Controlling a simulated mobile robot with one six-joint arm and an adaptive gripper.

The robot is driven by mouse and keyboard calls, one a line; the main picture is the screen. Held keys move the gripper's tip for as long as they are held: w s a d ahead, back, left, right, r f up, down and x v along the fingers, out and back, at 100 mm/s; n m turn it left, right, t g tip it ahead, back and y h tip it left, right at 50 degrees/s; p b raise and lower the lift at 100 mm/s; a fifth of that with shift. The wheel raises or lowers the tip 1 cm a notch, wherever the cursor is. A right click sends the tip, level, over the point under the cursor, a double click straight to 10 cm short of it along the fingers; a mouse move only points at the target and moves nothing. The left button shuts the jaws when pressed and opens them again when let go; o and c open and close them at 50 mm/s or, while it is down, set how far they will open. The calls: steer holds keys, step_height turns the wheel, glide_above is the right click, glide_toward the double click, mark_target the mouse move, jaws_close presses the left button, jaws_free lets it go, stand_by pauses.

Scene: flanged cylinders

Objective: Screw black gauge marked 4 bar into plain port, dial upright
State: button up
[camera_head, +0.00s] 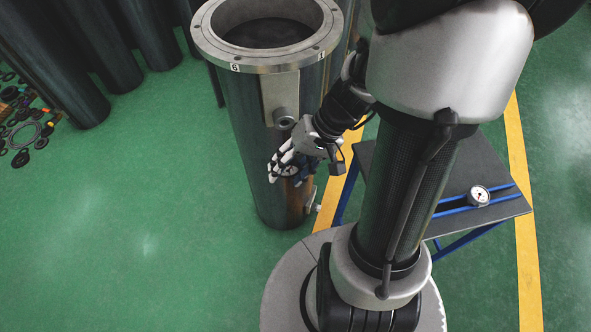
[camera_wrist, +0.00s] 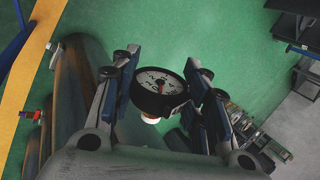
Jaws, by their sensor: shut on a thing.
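A black-rimmed gauge with a white dial (camera_wrist: 162,80) sits between the fingers of my gripper (camera_wrist: 163,72) in the wrist view. My gripper is shut on it. A pale stub with a coppery edge shows just below the gauge. In the head view my gripper (camera_head: 287,168) is in front of the dark flanged cylinder (camera_head: 246,140), below a round grey port (camera_head: 285,117) with a dark opening on a pale vertical plate. The gauge looks apart from this port. In the head view the fingers mostly hide the gauge.
A second, silver-rimmed gauge (camera_head: 479,195) lies on the dark table (camera_head: 385,190) with blue rails at right. A small fitting (camera_head: 313,206) juts from the cylinder's lower right side. More dark cylinders (camera_head: 95,40) and scattered parts (camera_head: 25,125) are at left.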

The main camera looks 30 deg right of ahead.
steer(key=shift+s+d+f+n, duration=0.15)
steer(key=shift+d+n, duration=0.25)
steer(key=shift+d, duration=0.5)
steer(key=w+d+p, duration=0.2)
steer(key=w, duration=0.4)
steer(key=shift+d, duration=0.2)
steer(key=shift+b, duration=0.5)
stand_by(0.5)
steer(key=shift+w+d, duration=0.35)
steer(key=shift+w, duration=0.4)
steer(key=shift+w+d, duration=0.3)
steer(key=shift+w, duration=0.4)
stand_by(1.1)
steer(key=o, duration=1.2)
steer(key=shift+o, duration=0.2)
steer(key=shift+o, duration=1.1)
